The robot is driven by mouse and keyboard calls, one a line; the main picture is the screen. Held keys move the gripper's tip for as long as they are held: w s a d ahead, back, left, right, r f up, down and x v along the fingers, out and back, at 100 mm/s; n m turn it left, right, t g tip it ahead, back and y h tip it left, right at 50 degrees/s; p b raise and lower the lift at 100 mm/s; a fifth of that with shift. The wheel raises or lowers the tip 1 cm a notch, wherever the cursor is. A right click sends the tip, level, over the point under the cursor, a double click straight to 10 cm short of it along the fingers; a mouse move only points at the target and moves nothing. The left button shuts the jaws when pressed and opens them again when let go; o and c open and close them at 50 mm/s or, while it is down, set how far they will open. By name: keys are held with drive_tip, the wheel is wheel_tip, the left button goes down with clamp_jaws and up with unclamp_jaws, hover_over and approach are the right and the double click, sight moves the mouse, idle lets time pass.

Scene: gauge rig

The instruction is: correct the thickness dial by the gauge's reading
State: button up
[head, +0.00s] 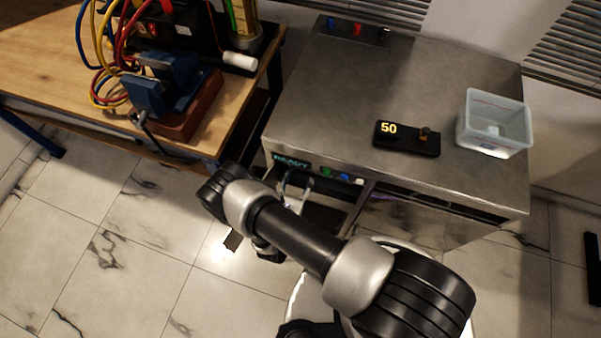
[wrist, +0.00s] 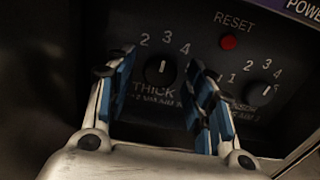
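The thickness dial (wrist: 160,70) is a dark round knob marked THICK in the wrist view. Its white pointer line points up, roughly toward the 3. The numbers 2, 3 and 4 show above it. My gripper (wrist: 160,92) is open, with one blue-padded finger on each side of the dial; I cannot tell whether either touches it. In the head view my gripper (head: 296,188) is at the front of the grey metal cabinet (head: 330,85), partly hidden by my arm. A black box on the cabinet top, perhaps the gauge (head: 407,138), shows 50 in yellow digits.
A red RESET button (wrist: 229,42) is above. A READY display (head: 290,162) is on the cabinet front. A translucent bin (head: 494,140) stands on top. A wooden bench (head: 50,75) holds cables and a vise.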

drive_tip(key=c, duration=0.9)
drive_tip(key=shift+c, duration=0.2)
drive_tip(key=shift+n, duration=0.3)
drive_tip(key=n, duration=0.3)
drive_tip(key=shift+n, duration=2.1)
drive_tip(key=o, duration=1.1)
